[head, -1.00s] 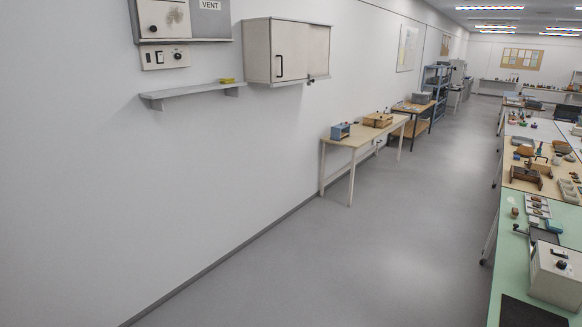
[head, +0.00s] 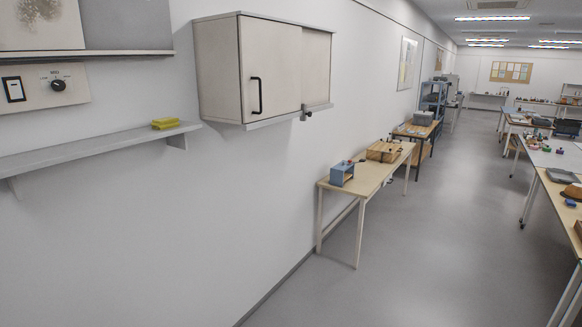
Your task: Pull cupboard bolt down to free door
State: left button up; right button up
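The white wall cupboard (head: 250,75) hangs on the left wall at the upper middle of the head view. Its front door (head: 262,70) is shut and carries a black bar handle (head: 257,94). A small dark knob, which looks like the bolt (head: 307,114), sits under the cupboard's lower edge by a metal plate at the right. It is too small to tell its exact position. Neither of my grippers is in view.
A grey wall shelf (head: 95,145) with a yellow block (head: 166,123) juts out at left, below a switch panel (head: 40,87). A wooden table (head: 375,172) with a blue box (head: 342,173) stands beyond the cupboard. The grey floor (head: 400,270) is clear; benches line the right.

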aim_at(304, 107)
jog(key=i+z, duration=0.15)
jog(key=i, duration=0.3)
jog(key=i+j+z, duration=0.15)
jog(key=i, duration=0.25)
jog(key=i+z, duration=0.15)
jog(key=z, duration=0.5)
jog(key=i+j+z, duration=0.4)
jog(key=j, duration=0.2)
jog(key=i+j+z, duration=0.15)
jog(key=j, duration=0.15)
jog(key=i+j+z, duration=0.2)
jog(key=j, duration=0.15)
jog(key=k, duration=0.05)
